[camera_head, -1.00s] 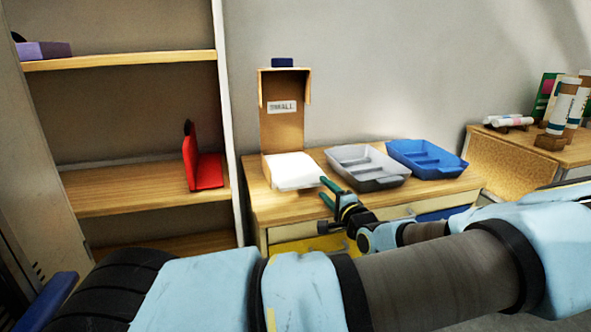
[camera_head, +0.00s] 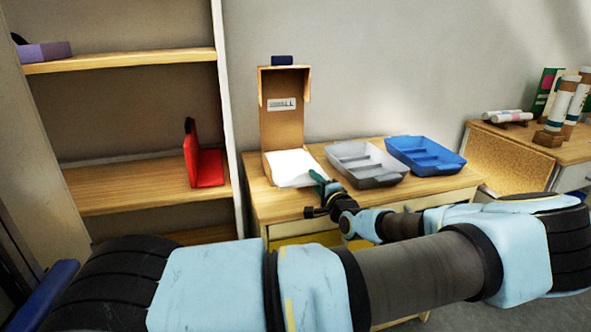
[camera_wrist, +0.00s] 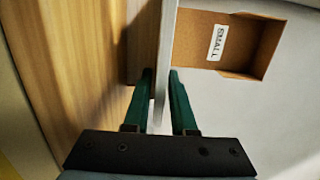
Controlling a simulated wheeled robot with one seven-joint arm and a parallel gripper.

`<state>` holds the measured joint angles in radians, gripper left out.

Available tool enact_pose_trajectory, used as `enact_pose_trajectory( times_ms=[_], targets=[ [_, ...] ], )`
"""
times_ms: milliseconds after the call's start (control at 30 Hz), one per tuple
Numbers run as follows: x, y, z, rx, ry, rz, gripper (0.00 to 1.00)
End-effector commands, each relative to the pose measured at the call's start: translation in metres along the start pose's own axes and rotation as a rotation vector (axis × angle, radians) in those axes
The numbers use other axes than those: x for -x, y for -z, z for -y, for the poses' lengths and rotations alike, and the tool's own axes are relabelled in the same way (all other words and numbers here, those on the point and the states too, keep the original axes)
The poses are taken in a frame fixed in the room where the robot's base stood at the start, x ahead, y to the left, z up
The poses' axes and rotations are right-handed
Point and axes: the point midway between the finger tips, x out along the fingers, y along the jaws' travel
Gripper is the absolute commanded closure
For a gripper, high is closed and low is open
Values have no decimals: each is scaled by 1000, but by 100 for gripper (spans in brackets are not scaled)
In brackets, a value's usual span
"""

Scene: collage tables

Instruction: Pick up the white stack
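The white stack (camera_head: 291,168) lies flat at the foot of an upright cardboard holder (camera_head: 284,117) on the wooden table. In the wrist view the stack (camera_wrist: 225,115) fills the right side, with its thin edge running between my green fingers. My gripper (camera_head: 321,179) is at the stack's right front edge in the head view.
A grey tray (camera_head: 366,180) and a blue tray (camera_head: 440,166) stand right of the stack. The shelf (camera_head: 120,184) on the left holds a red object (camera_head: 207,168). Several rolls (camera_head: 562,108) stand on the right-hand table. The wall is close behind the holder.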

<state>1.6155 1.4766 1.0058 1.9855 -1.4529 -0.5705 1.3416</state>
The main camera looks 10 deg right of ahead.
Motion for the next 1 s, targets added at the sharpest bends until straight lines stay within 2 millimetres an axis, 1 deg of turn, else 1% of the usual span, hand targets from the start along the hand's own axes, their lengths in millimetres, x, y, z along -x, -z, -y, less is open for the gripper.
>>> enact_pose_trajectory(
  times_ms=[33,200,1000],
  targets=[
    [0,0,0,0,0,0,83],
    [0,0,0,0,0,0,100],
    [0,0,0,0,0,0,100]
  ],
)
